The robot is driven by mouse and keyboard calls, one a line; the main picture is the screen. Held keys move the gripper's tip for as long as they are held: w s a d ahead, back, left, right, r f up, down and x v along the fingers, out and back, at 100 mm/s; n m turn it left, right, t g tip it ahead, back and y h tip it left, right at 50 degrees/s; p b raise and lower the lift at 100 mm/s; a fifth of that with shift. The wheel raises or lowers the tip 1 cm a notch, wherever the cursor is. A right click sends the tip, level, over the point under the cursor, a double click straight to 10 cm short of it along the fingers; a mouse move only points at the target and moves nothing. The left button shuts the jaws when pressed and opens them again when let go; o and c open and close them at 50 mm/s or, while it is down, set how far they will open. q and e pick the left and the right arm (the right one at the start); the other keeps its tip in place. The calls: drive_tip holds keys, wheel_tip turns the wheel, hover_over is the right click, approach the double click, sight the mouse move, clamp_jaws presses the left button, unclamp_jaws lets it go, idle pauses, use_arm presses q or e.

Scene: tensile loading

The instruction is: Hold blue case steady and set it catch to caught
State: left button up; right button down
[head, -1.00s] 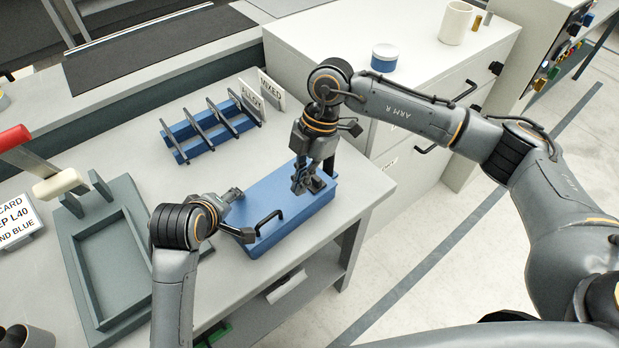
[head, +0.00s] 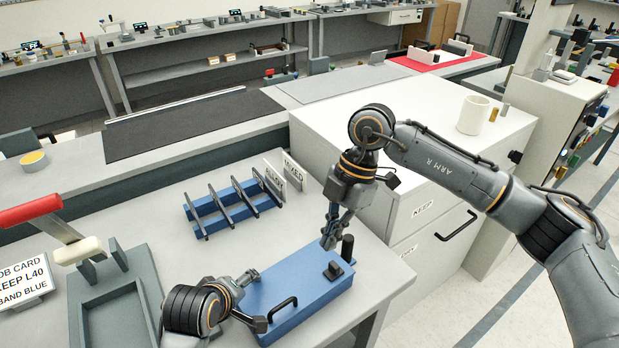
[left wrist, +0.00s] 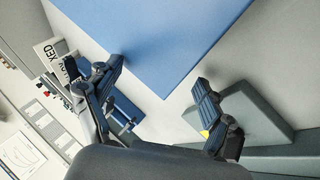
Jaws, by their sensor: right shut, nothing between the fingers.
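The blue case (head: 290,313) lies on the grey bench, with a black handle (head: 281,309) on its near side. A small black catch block (head: 333,271) sits on its top toward the right end; I cannot tell its setting. My right gripper (head: 330,241) is shut and empty, just above the case's far edge, apart from the catch. My left gripper (head: 253,299) is at the case's left end. In the left wrist view its fingers (left wrist: 160,100) are spread, with a corner of the case between them and no clear contact.
A dark upright post (head: 347,247) stands by the case's far right corner. A blue slotted rack (head: 228,208) with label cards is behind. A grey tray (head: 112,318) and red-handled lever (head: 32,211) are left. White drawers (head: 425,200) stand right.

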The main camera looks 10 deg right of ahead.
use_arm(q)
drive_tip(key=shift+o, duration=0.9)
drive_tip(key=shift+d+f, duration=0.1)
drive_tip(key=shift+f, duration=0.3)
drive_tip(key=shift+w+d, duration=0.1)
drive_tip(key=shift+w, duration=0.05)
drive_tip(key=shift+r, duration=0.15)
use_arm(e)
drive_tip(key=shift+w+d+f, duration=0.1)
drive_tip(key=shift+w+f, duration=0.05)
drive_tip(key=shift+w, duration=0.1)
use_arm(q)
drive_tip(key=shift+r, duration=0.1)
use_arm(e)
drive_tip(key=shift+s, duration=0.1)
use_arm(q)
drive_tip(key=shift+r, duration=0.1)
